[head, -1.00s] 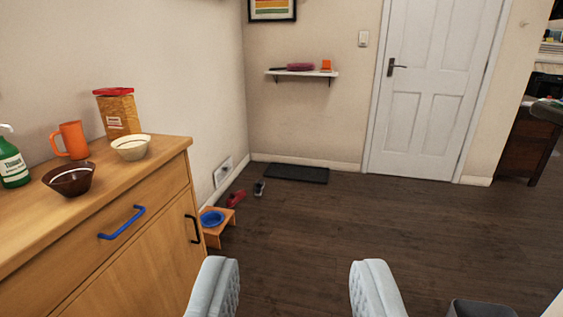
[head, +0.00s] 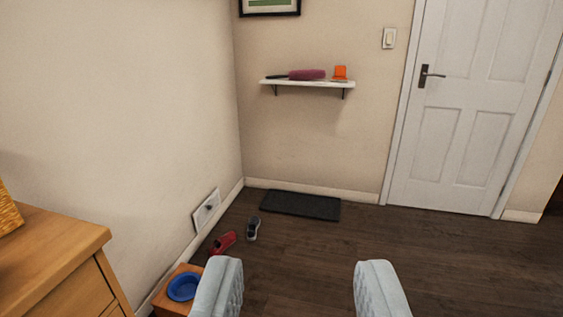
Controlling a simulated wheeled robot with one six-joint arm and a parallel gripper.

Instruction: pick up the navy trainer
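A small dark shoe (head: 253,228) with a pale sole edge lies on the wood floor, left of centre, near the dark mat; it looks like the navy trainer, though its exact colour is hard to tell. A red shoe (head: 223,243) lies just left of it, close to the wall. My gripper (head: 306,285) is open and empty, its two pale padded fingers wide apart at the bottom of the view. The shoes are well beyond the fingertips, ahead and to the left.
A wooden stand with a blue bowl (head: 184,286) is at lower left, partly behind my left finger. A wooden cabinet (head: 50,262) fills the lower left corner. A dark mat (head: 300,205) lies by the far wall, below a shelf (head: 307,83). Floor at right is clear.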

